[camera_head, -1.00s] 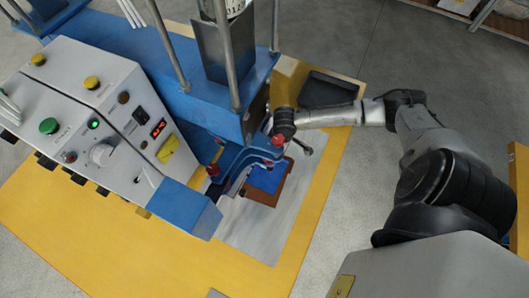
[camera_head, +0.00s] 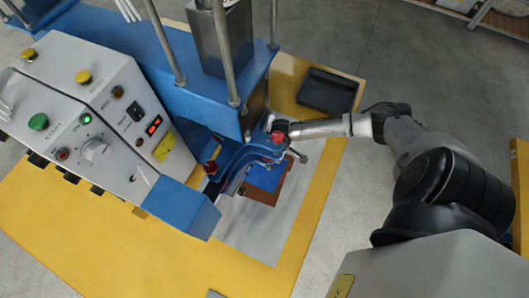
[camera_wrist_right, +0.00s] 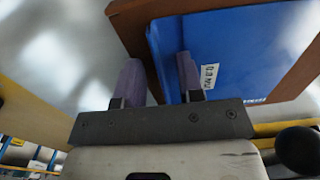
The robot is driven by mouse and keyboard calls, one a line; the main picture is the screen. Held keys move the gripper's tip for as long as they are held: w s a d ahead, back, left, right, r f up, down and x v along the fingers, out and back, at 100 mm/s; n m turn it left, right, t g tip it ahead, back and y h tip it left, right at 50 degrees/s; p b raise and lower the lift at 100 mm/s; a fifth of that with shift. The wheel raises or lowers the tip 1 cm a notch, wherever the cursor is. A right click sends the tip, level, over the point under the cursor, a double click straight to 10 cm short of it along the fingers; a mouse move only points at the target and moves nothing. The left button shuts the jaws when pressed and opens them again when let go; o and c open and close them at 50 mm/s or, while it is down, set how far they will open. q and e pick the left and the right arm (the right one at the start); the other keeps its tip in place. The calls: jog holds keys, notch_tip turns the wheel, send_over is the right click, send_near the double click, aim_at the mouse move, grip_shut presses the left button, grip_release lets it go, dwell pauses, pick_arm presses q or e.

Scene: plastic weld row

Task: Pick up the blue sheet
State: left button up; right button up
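The blue sheet (camera_head: 265,177) lies on a brown board (camera_head: 262,196) on the metal table plate, partly hidden by the blue machine arm in the head view. In the right wrist view the sheet (camera_wrist_right: 235,50) fills the upper right and bears a small white label. My right gripper (camera_wrist_right: 160,72) is open. Its two purple-grey fingertips stand apart near the sheet's left edge, with the brown board's strip (camera_wrist_right: 135,30) showing between them. Contact with the sheet cannot be told. In the head view my right wrist partly hides the fingers.
The blue machine (camera_head: 205,75) with red knobs stands directly left of the sheet, close to my right wrist. Its control box (camera_head: 95,125) is at the left. An empty-looking black tray (camera_head: 327,92) lies behind my wrist. The plate in front is clear.

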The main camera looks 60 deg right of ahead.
grip_shut()
dwell(0.6)
